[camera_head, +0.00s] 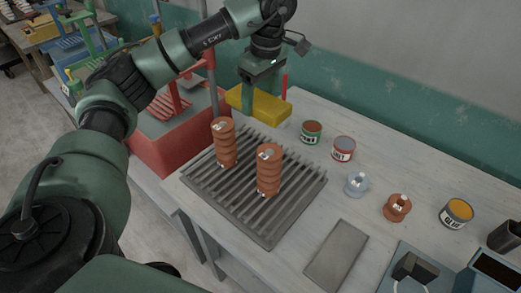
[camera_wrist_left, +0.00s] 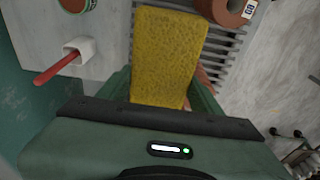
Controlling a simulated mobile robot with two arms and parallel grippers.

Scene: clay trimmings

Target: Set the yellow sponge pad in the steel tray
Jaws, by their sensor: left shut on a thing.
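The yellow sponge pad (camera_head: 273,107) is held above the back of the bench, behind the slatted rack. My left gripper (camera_head: 259,95) is shut on it from above, with a green finger showing against its near face. In the left wrist view the pad (camera_wrist_left: 168,52) lies between the two fingers, its porous broad face toward the camera. A flat grey rectangular plate, which looks like the steel tray (camera_head: 337,256), lies empty at the front of the bench, to the right of the rack. The pad is well apart from it. My right gripper is not in view.
The grey slatted rack (camera_head: 250,222) carries two ribbed terracotta pieces (camera_head: 223,143) (camera_head: 268,170). Cans (camera_head: 343,148) (camera_head: 456,213) and small spools (camera_head: 357,184) (camera_head: 397,207) stand to the right. A red bin (camera_head: 170,150) stands left. A red stick (camera_wrist_left: 55,70) stands in a white holder.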

